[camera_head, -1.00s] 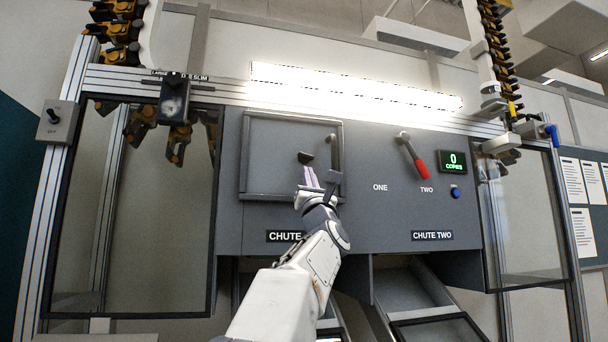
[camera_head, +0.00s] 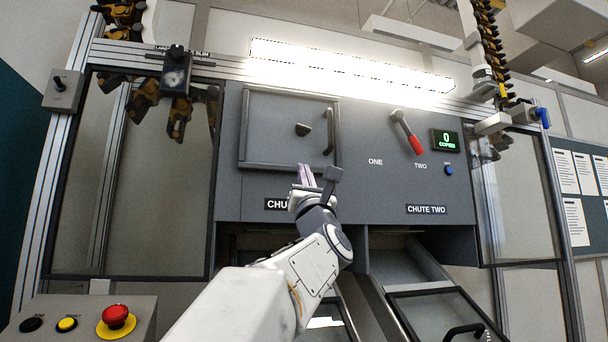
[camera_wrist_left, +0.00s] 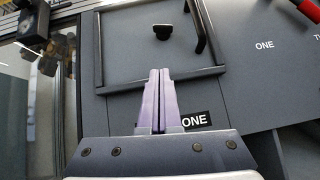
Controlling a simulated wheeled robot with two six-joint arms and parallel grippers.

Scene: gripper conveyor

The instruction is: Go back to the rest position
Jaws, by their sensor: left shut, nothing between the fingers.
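My left gripper (camera_head: 305,174) is raised in front of the grey machine panel, just below the square door and over the CHUTE ONE label. Its pale purple fingers lie together with nothing between them, as the left wrist view (camera_wrist_left: 160,100) also shows. The square door (camera_head: 270,128) is flush in its frame, with a dark knob (camera_head: 303,129) and a vertical bar handle (camera_head: 330,130). The gripper is apart from both. My right gripper is in neither view.
A red-handled lever (camera_head: 408,132), a green counter reading 0 (camera_head: 445,140) and a blue button (camera_head: 449,170) are to the right. Sloping chutes (camera_head: 430,300) lie below. A control box with a red emergency button (camera_head: 116,317) is at lower left. Glass panels flank the machine.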

